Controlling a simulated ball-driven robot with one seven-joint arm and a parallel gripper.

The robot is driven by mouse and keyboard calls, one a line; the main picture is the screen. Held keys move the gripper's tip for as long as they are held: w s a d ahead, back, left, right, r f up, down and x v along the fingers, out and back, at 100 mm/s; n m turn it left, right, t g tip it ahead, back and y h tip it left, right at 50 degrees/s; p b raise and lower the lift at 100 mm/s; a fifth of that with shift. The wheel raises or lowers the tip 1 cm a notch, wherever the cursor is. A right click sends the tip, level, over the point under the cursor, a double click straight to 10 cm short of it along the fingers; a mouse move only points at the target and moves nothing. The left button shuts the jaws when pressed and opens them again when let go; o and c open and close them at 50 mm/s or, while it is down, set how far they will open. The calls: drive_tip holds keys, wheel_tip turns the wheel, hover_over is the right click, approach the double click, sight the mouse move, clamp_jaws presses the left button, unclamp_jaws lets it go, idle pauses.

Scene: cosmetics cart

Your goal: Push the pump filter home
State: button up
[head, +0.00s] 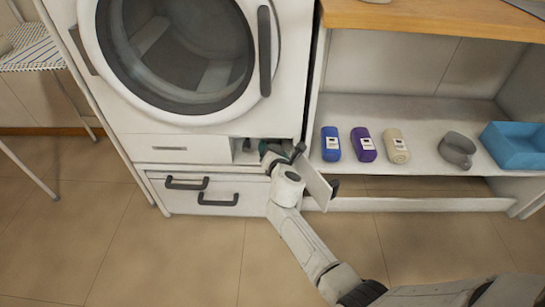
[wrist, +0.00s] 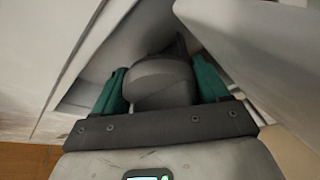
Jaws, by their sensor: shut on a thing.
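The pump filter (wrist: 162,84) is a dark grey round cap with a raised grip, seen in the wrist view between my teal finger pads. My gripper (wrist: 161,88) is shut on it. In the head view my gripper (head: 272,152) reaches into the small filter opening (head: 244,152) at the lower right of the white washing machine (head: 215,122). The open white filter flap (head: 315,182) stands out to the right of my gripper. My gripper and arm hide the filter's seat, so I cannot tell how deep the filter sits.
A drawer with dark handles (head: 219,199) is below the machine. The floor in front is clear.

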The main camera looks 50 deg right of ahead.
drive_tip(key=shift+f, duration=0.1)
drive_tip(key=o, duration=1.3)
drive_tip(key=shift+s, duration=0.1)
drive_tip(key=a+f+p+v, duration=0.1)
drive_tip(key=v, duration=0.9)
drive_tip(key=w+a+f+p+v, duration=0.1)
drive_tip(key=f+p+v, duration=0.1)
drive_tip(key=v, duration=0.7)
drive_tip(key=s+d+r+m+g+p, duration=0.1)
drive_tip(key=s+r+m+g+p, duration=0.1)
drive_tip(key=s+r+m+p, duration=0.2)
drive_tip(key=s+d+r+m+g+y+p, duration=0.1)
drive_tip(key=s+r+m+g+p, duration=0.2)
drive_tip(key=s+r+m+p, duration=0.2)
drive_tip(key=shift+s+r+m+p, duration=0.25)
drive_tip(key=shift+r+m+p, duration=1.65)
drive_tip(key=shift+r+p, duration=1.25)
drive_tip(key=shift+f, duration=0.35)
